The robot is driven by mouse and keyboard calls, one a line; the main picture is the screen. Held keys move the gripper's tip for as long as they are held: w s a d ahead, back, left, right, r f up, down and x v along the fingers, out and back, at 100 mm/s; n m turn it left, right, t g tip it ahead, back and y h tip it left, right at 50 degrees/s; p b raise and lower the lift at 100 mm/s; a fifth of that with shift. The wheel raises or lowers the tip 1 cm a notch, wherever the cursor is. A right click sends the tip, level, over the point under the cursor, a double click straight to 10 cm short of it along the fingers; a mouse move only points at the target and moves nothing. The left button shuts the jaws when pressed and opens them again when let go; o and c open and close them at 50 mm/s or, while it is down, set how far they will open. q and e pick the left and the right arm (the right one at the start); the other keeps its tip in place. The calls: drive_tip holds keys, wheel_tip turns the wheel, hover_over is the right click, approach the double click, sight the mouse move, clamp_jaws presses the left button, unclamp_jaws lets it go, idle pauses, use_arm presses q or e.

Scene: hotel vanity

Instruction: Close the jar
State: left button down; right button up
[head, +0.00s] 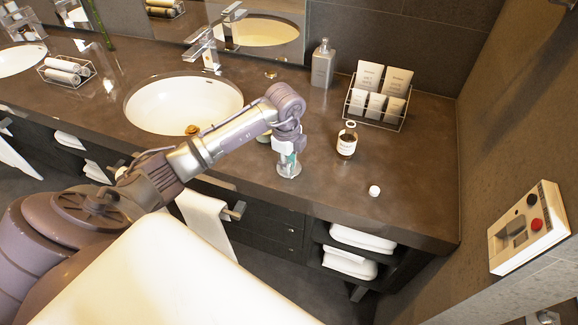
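A small brown jar (346,144) with a white label and an open-looking top stands upright on the dark vanity counter. A white lid (374,191) lies on the counter in front of the jar and to its right, apart from it. My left gripper (288,172) points down over the counter, to the left of the jar and apart from both jar and lid. Its fingers are small and partly hidden, so I cannot tell whether they are open or shut. My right gripper is not in view.
A wire rack of packets (391,111) and a grey pump bottle (322,64) stand behind the jar. A sink (165,102) with a faucet (207,50) lies to the left. The counter around the lid is clear; its front edge is near.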

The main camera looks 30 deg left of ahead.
use_arm(q)
drive_tip(key=shift+s+f, duration=0.3)
drive_tip(key=shift+f, duration=0.15)
drive_tip(key=shift+r, duration=0.1)
drive_tip(key=shift+r, duration=0.15)
drive_tip(key=r+b, duration=0.1)
drive_tip(key=r, duration=0.2)
drive_tip(key=shift+w+a+r+b, duration=0.1)
drive_tip(key=shift+w+r+b, duration=0.1)
drive_tip(key=shift+r+b, duration=0.2)
drive_tip(key=s+d+r, duration=0.5)
drive_tip(key=d+r, duration=0.2)
drive_tip(key=d, duration=0.3)
drive_tip(key=shift+d+b, duration=0.3)
